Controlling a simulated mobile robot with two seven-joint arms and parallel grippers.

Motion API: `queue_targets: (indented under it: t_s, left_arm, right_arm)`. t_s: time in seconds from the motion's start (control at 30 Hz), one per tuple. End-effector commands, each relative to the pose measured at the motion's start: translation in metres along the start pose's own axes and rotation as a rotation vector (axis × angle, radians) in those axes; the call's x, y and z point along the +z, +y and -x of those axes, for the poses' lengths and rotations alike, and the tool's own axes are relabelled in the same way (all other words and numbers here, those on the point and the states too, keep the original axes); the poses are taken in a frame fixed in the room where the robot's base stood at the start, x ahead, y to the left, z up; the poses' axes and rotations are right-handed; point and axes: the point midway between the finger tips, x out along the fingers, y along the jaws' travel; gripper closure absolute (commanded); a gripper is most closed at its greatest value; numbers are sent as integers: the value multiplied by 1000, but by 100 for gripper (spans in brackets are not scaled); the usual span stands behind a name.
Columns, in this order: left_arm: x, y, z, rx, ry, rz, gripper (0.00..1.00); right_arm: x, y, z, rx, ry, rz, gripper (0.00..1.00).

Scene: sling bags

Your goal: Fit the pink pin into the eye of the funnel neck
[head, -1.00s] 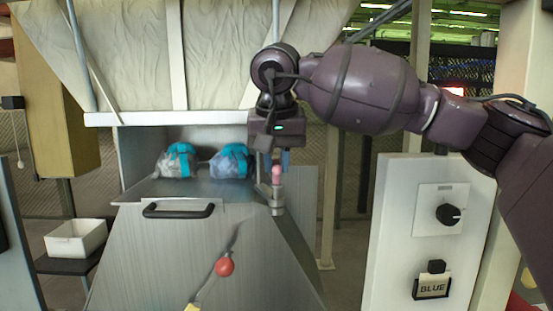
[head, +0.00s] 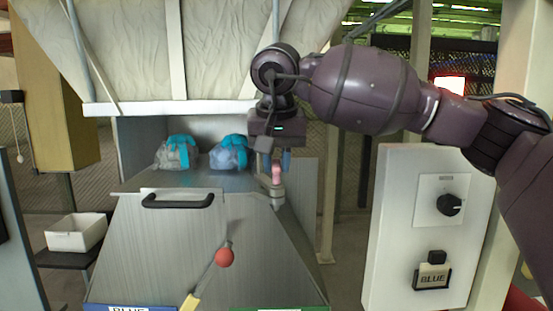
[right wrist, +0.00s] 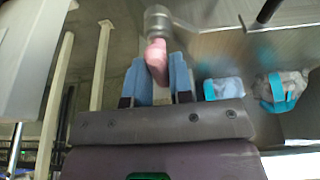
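The pink pin (head: 277,172) is upright between the blue fingers of my right gripper (head: 276,160). In the right wrist view the pin (right wrist: 156,58) sits between the fingertips (right wrist: 160,76), which look closed on it. The pin's far end meets a grey metal eye (head: 277,192) at the right edge of the funnel neck (head: 130,230); the eye also shows in the right wrist view (right wrist: 163,18). I cannot tell whether the pin's tip is inside the eye or just on it. My left gripper is not in view.
Two clear bags with teal straps (head: 178,152) (head: 229,153) lie on the shelf behind the funnel. A black handle (head: 178,201) and a red ball on a rod (head: 225,257) are on its front. A white panel with a knob (head: 449,205) stands right. A white bin (head: 76,233) is left.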

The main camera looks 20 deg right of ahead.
Motion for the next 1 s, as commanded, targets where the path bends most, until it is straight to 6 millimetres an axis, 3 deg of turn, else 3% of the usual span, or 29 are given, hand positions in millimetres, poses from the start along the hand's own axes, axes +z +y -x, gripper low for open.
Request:
queue_targets:
  t_s: [0.03,0.17,0.57,1.0]
  left_arm:
    - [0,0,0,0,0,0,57]
    - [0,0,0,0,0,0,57]
    - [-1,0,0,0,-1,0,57]
    - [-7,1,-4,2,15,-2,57]
  right_arm:
    - [0,0,1,0,1,0,71]
    - [0,0,1,0,0,0,52]
    - [0,0,0,0,0,0,52]
    - [0,0,77,-2,2,-1,52]
